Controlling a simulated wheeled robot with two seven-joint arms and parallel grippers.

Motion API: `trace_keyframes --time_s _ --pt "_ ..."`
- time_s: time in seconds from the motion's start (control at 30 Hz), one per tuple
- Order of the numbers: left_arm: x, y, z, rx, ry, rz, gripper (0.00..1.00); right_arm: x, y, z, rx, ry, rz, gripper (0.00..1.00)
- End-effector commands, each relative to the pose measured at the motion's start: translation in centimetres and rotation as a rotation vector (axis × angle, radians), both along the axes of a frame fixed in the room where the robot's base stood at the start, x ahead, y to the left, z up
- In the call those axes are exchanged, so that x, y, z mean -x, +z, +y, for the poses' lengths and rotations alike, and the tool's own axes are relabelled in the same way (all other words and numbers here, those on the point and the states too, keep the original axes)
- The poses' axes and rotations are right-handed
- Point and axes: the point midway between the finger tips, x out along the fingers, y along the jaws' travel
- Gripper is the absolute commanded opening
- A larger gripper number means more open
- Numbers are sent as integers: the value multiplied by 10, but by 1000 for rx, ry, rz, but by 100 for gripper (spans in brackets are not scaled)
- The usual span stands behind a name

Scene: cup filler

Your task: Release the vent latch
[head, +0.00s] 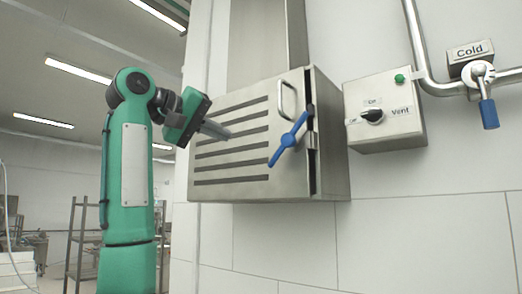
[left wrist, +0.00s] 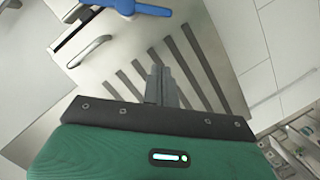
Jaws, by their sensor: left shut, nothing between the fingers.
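The vent box (head: 250,186) is a steel cabinet on the wall with dark slots across its front door. The vent latch (head: 288,140) is a blue handle at the door's right edge, tilted from upper right to lower left. It also shows at the top of the left wrist view (left wrist: 125,6). My left gripper (head: 226,133) is shut and empty in front of the slotted door, left of the latch and apart from it. Its closed fingers show in the left wrist view (left wrist: 161,84). My right gripper is not in view.
A steel bar handle (head: 287,98) stands out from the door beside the latch. To the right are a switch box (head: 385,132) with a black knob and a blue-levered valve (head: 487,100) under a "Cold" sign. A shelf rack (head: 82,235) stands at the back left.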

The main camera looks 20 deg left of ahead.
Motion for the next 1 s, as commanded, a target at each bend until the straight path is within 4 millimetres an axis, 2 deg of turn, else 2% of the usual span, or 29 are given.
trace_keyframes --time_s 0.1,0.27,0.73,1.0 --pt "12 14 0 10 -9 -10 0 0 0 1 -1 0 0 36" --pt "5 16 -6 10 -11 -9 0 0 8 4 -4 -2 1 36" --pt "-74 2 -53 10 -12 -9 0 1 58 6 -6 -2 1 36" --pt "-64 -21 -71 9 -11 -12 0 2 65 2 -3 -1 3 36"
